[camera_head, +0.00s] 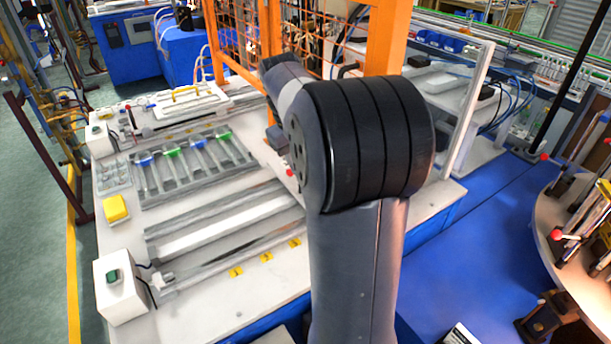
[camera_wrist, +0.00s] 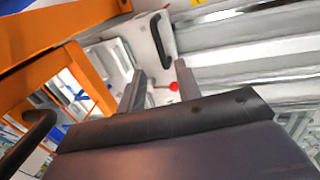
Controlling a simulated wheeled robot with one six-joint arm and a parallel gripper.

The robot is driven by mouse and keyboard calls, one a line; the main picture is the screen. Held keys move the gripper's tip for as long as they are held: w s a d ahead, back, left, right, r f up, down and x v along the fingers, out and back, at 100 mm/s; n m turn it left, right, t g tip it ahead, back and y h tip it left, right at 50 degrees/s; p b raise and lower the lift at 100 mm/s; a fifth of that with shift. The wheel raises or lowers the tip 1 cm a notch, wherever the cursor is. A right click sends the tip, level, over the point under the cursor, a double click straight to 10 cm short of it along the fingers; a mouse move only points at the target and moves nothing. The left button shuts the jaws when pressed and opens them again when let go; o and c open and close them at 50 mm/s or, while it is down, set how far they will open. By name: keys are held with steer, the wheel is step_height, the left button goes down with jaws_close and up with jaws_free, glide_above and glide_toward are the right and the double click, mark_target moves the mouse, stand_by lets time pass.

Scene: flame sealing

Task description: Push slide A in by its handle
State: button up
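My gripper (camera_wrist: 160,70) shows in the wrist view with its two dark fingers apart and nothing clearly held between them. Just beyond them a black handle (camera_wrist: 160,36) sits on a pale block. A red ball knob (camera_wrist: 174,87) shows near the right finger; whether the finger touches it I cannot tell. Long silver rails (camera_wrist: 250,55) run to the right. A red knob (camera_head: 290,172) shows beside the arm. No label marks which slide is A.
A grey tray with coloured parts (camera_head: 190,165) lies on the white bench (camera_head: 215,322). A yellow handle (camera_head: 185,94) is at the back. An orange frame (camera_head: 383,45) stands close behind my arm. A white box with a green button (camera_head: 120,287) is at the front left.

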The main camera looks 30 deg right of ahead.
steer(key=shift+a+r, duration=0.15)
steer(key=shift+r, duration=0.65)
steer(key=shift+a+r, duration=0.15)
steer(key=shift+r, duration=0.65)
steer(key=shift+f, duration=0.1)
steer(key=f, duration=0.3)
steer(key=d+f, duration=0.1)
steer(key=f, duration=0.3)
steer(key=d+f+p, duration=0.1)
steer(key=f, duration=0.2)
steer(key=shift+f, duration=0.25)
steer(key=shift+a, duration=0.45)
steer(key=shift+d, duration=0.1)
